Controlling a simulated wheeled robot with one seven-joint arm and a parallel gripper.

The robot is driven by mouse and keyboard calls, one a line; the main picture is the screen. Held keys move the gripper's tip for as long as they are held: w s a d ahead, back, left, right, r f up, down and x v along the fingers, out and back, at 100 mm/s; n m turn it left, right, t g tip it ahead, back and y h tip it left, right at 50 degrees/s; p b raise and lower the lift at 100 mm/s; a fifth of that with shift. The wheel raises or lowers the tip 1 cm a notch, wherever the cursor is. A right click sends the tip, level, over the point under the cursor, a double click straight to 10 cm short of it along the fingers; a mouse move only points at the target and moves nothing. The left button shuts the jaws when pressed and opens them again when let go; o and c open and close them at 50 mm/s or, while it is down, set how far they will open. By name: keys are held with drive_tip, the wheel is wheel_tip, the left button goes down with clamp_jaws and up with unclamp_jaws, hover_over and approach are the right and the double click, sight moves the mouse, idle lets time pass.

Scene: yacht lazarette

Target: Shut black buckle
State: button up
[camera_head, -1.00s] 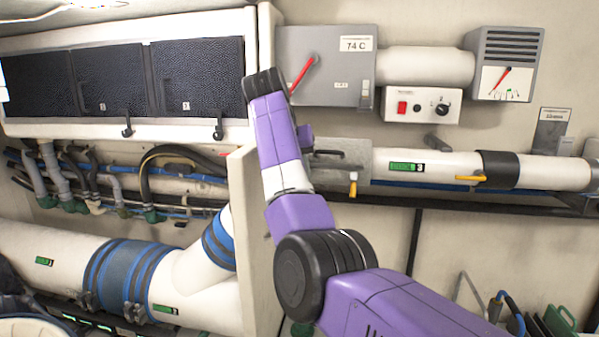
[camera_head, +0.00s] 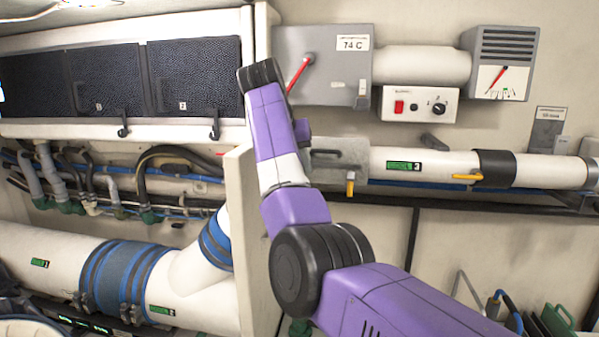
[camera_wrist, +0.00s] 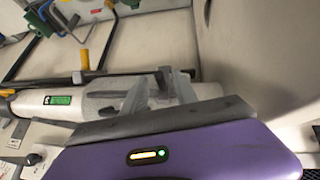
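I cannot tell for certain which part is the black buckle. Black hook-shaped catches (camera_head: 215,128) hang under the dark cabinet doors, and a black band (camera_head: 495,168) with a yellow lever (camera_head: 467,177) wraps the white pipe at right. My gripper is hidden behind my purple arm in the head view.
A grey box with a red lever (camera_head: 322,70) and a switch panel (camera_head: 419,104) are on the wall above the pipe. A pale upright partition (camera_head: 240,230) stands left of my arm. Blue-banded pipes (camera_head: 125,278) and hoses fill the lower left.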

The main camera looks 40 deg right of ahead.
drive_tip(key=b+v, duration=0.1)
drive_tip(key=v, duration=0.5)
drive_tip(key=shift+s, duration=0.1)
idle(0.4)
